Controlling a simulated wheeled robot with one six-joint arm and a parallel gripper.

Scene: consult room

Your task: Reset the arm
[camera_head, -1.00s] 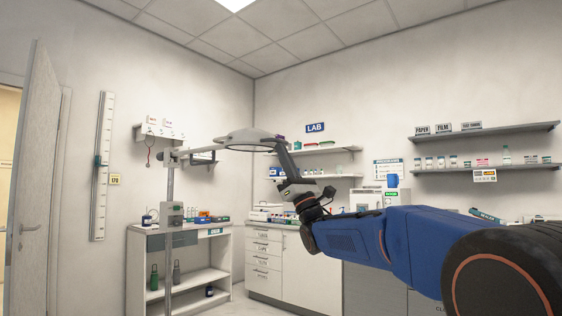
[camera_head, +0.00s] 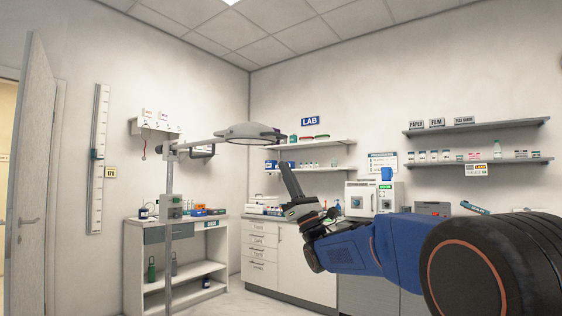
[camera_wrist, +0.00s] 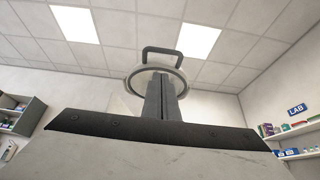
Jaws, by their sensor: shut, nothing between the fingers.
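My gripper (camera_head: 290,182) is at the end of my blue arm, pointing up in front of the lab counter. In the wrist view its two fingers (camera_wrist: 161,100) are pressed together with nothing between them. The round examination lamp head (camera_head: 248,132) is up and to the left of my gripper in the head view. In the wrist view the lamp (camera_wrist: 140,75) is seen from below, partly hidden behind the fingers.
A lamp pole (camera_head: 169,200) stands at the left before a white shelf cart (camera_head: 133,270). The lab counter (camera_head: 305,265) runs along the back under wall shelves (camera_head: 318,170). An open door (camera_head: 35,180) is at far left. Clear floor shows between cart and counter.

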